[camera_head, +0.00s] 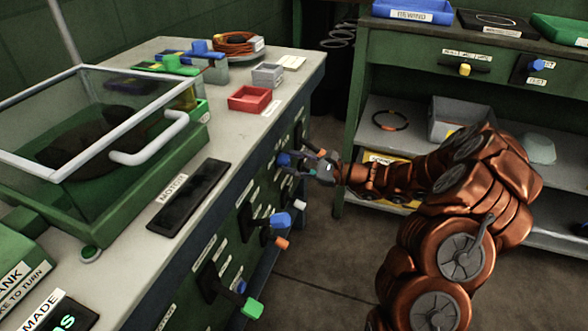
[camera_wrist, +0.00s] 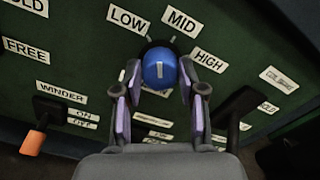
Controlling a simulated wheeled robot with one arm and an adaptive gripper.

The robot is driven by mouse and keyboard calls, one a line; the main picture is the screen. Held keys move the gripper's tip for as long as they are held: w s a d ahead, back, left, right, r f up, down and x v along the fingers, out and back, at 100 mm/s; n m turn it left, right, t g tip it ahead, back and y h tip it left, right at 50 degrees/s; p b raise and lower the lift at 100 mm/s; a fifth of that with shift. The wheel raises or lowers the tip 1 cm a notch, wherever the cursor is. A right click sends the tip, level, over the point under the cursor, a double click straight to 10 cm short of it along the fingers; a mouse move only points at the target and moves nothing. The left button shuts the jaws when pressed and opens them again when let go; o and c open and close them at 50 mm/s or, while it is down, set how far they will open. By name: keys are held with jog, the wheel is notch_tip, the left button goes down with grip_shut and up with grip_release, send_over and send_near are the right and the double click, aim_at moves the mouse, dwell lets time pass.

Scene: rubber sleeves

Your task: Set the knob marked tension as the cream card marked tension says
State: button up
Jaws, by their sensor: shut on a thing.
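A blue knob (camera_wrist: 158,62) with a short white mark on its face is on the dark green panel in the wrist view. Labels LOW (camera_wrist: 127,19), MID (camera_wrist: 182,20) and HIGH (camera_wrist: 208,61) arc above and right of it. Its white mark is nearly upright; I cannot tell surely which label the knob points to. My gripper (camera_wrist: 160,80) is shut on the knob, one finger on each side. In the head view the gripper (camera_head: 303,165) reaches the blue knob (camera_head: 284,159) on the bench front. No cream card marked tension is readable.
An orange-tipped lever (camera_wrist: 34,140) by WINDER stands at lower left in the wrist view, and a dark handle (camera_wrist: 240,105) at right. Blue (camera_head: 279,220) and green (camera_head: 252,308) handles jut from the bench front.

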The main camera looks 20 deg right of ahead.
jog(key=shift+s+f+n+b, duration=0.1)
jog(key=shift+f+n+b, duration=0.05)
jog(key=shift+n+b, duration=1.8)
jog(key=shift+n, duration=0.25)
jog(key=o, duration=1.1)
jog(key=v, duration=1.2)
jog(key=shift+a, duration=0.1)
